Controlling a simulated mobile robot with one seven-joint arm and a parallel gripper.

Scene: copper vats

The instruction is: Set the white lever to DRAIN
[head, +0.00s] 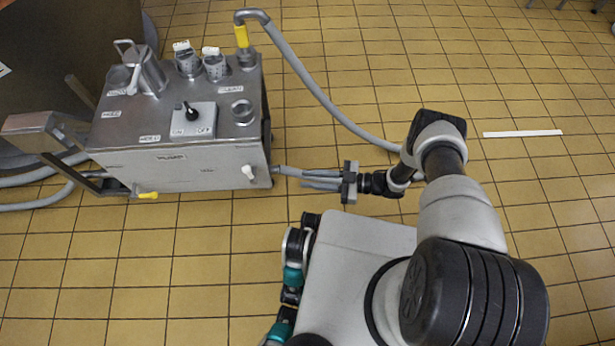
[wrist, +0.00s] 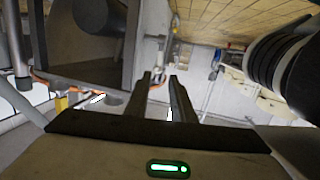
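The white lever (head: 248,172) sits low on the right end of the front face of the grey metal pump box (head: 190,180). A small label (head: 207,170) left of it is too small to read, and I cannot make out a DRAIN mark. My gripper (head: 290,178) is just right of the lever, pointing left at the box, with the lever apart from the fingers in the head view. In the wrist view my gripper (wrist: 161,82) shows two fingers with a gap between them. I cannot identify the lever with certainty in the wrist view.
A yellow lever (head: 147,195) is low on the box's left. A switch panel (head: 194,120) with a black knob and several fittings are on top. A grey hose (head: 318,92) curves from the box towards my arm. Tiled floor (head: 130,270) in front is clear.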

